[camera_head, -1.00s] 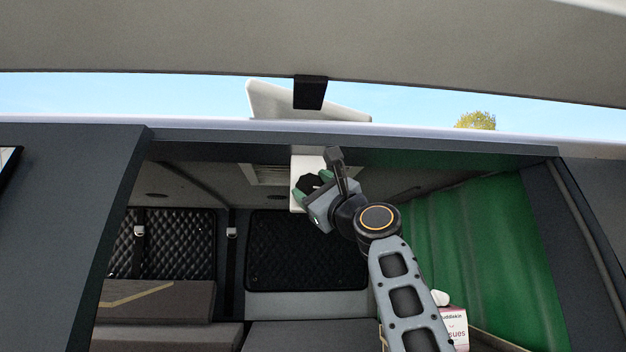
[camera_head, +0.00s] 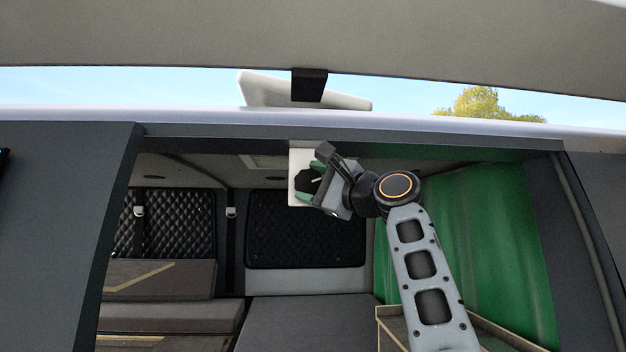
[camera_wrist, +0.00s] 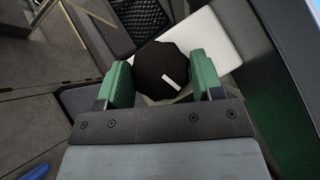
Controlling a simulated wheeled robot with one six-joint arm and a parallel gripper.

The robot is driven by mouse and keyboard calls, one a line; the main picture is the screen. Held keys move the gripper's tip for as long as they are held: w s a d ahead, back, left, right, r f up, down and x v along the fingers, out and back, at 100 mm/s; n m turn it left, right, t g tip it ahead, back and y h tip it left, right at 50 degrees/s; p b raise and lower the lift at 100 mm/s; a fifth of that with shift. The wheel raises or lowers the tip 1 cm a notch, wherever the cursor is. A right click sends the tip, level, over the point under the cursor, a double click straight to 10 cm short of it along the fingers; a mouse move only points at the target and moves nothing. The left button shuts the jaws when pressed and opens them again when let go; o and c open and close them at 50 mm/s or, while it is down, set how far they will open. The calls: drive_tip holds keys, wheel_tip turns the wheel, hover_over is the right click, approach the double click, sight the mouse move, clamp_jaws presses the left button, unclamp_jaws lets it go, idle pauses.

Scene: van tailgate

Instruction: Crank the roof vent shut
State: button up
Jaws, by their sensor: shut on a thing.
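The crank is a black faceted knob (camera_head: 308,184) with a short white mark, on a white plate (camera_head: 299,159) under the rear roof edge. My gripper (camera_head: 316,184) has its green pads on either side of the knob and is shut on it. In the wrist view the knob (camera_wrist: 158,68) sits between the pads, its white mark slanting to the lower right, with the white plate (camera_wrist: 208,38) behind it. The roof vent's white lid (camera_head: 273,89) stands tilted up above the roof, its left side higher. A black tailgate part hides some of it.
The raised tailgate (camera_head: 180,38) spans overhead. The roof edge (camera_head: 420,144) runs just above my gripper. A green curtain (camera_head: 490,240) hangs on the right, beside my arm. Grey cushions (camera_head: 165,275) and a wooden-edged shelf (camera_head: 478,322) lie below. The space left of the plate is open.

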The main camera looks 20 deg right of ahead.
drive_tip(key=shift+d, duration=0.1)
drive_tip(key=o, duration=0.9)
drive_tip(key=shift+d, duration=0.2)
drive_tip(key=shift+a, duration=0.2)
drive_tip(key=b+v, duration=0.5)
drive_tip(key=v, duration=0.8)
drive_tip(key=shift+s+d, duration=0.25)
drive_tip(key=shift+s, duration=0.1)
